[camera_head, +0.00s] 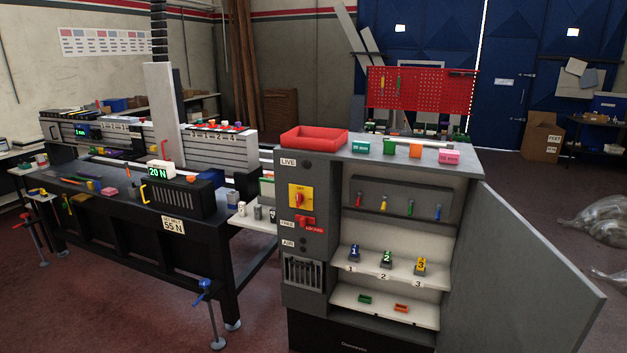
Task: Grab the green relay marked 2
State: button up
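The green relay marked 2 (386,259) stands upright on the upper white shelf (440,281) inside the open grey cabinet, above a shelf label 2. The blue relay marked 1 (354,253) stands to its left and the yellow relay marked 3 (420,266) to its right, with gaps between them. All three have dark lower parts. My gripper is not in view, so nothing shows of its state or its distance from the relay.
The cabinet door (520,265) is swung open to the right. Coloured handles (384,205) hang above the relays. A lower shelf holds a green part (365,300) and an orange part (401,308). A red tray (314,138) sits on top. A cluttered workbench (100,190) stands left.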

aim_at(387, 256)
jog(key=l+u, duration=0.15)
jog(key=l, duration=0.5)
jog(key=l+u, duration=0.1)
jog(key=l, duration=0.5)
jog(key=l+u, duration=0.15)
jog(key=l, duration=0.5)
jog(key=k+l+u, duration=0.15)
jog(key=l, duration=0.45)
jog(key=l+u, duration=0.15)
jog(key=l, duration=0.5)
jog(key=i+j, duration=0.1)
jog(key=i, duration=0.3)
